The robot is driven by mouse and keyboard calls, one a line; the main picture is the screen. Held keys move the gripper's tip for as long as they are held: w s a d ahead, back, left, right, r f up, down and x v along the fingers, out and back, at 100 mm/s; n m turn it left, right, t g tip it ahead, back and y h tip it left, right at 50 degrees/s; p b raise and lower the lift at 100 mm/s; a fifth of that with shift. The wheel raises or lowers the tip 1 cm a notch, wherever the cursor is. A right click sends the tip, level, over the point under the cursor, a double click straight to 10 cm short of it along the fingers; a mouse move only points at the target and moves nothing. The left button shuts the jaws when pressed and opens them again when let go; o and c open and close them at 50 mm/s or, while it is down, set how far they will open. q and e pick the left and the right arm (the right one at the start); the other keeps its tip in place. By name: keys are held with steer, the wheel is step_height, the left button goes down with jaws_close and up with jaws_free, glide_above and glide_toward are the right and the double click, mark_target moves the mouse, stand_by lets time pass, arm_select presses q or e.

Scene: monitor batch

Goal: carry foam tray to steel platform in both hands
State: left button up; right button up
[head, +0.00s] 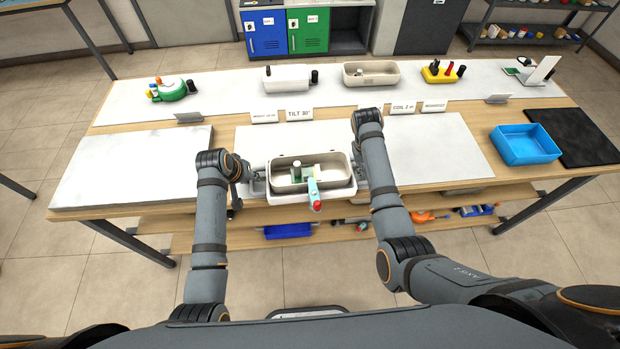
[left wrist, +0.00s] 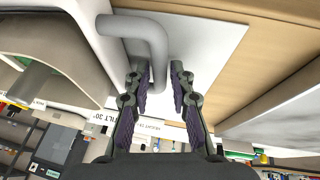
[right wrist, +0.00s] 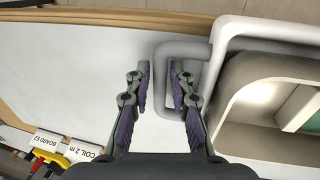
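The foam tray, a white tray (head: 278,198) with a beige inner liner (head: 340,182), sits at the table's front edge between my arms. A pale grey slab (head: 130,170), probably the steel platform, lies on the table at left.
A blue bin (head: 525,147) and a black mat (head: 585,137) are at right. Along the back stand a green device (head: 172,90), a white box (head: 287,78), a beige tray (head: 371,74) and a yellow holder (head: 442,73). Small label cards stand mid-table. The slab is bare.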

arm_select(q)
jaws_close()
arm_select(e)
jaws_close()
arm_select(q)
steer(key=shift+r, duration=0.1)
arm_select(e)
steer(key=shift+r, duration=0.1)
